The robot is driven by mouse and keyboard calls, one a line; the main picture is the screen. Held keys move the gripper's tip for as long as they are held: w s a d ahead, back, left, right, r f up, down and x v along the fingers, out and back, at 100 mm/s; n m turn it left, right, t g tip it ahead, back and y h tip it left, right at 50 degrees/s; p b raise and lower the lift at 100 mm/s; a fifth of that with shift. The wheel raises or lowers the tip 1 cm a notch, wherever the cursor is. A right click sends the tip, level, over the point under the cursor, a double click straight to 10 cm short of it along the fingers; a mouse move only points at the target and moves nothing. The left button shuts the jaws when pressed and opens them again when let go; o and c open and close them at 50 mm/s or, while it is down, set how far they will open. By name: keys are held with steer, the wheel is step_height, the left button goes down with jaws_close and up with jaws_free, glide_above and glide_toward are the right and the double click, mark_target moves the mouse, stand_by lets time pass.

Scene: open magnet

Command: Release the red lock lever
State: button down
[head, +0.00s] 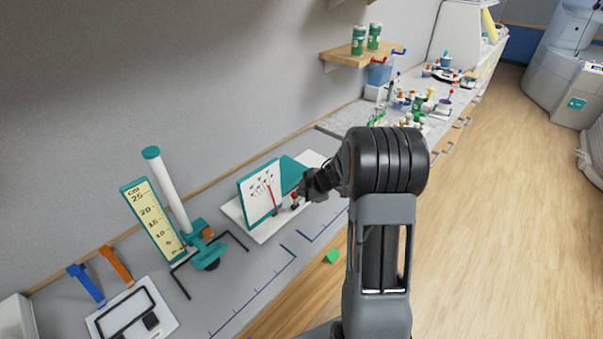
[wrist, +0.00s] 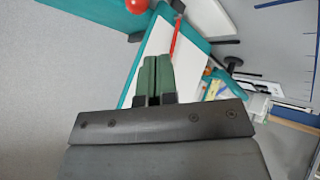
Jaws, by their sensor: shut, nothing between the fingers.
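The device is a white board with a teal frame (head: 262,196) standing on a white base (head: 268,232). A small red knob (head: 295,195), which looks like the lock lever, stands beside the board near my gripper. In the wrist view a red ball (wrist: 137,5) is cut off by the top edge. A thin red strip (wrist: 176,38) lies along the white face (wrist: 155,42); it also shows in the head view (head: 273,198). My gripper (wrist: 157,60) has its green fingers together and empty, pointing toward the device, below the ball in the picture. I cannot tell whether the fingertips touch anything.
A teal stand with a white tube (head: 168,185) and a yellow scale (head: 152,218) stands left of the device. A shelf with green cans (head: 359,40) is above right. The grey bench top in front is mostly clear.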

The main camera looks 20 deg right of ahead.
step_height(320, 180, up, 8)
steer(key=w, duration=0.2)
steer(key=shift+r, duration=0.15)
steer(key=shift+w+d, duration=0.1)
steer(key=shift+w, duration=0.05)
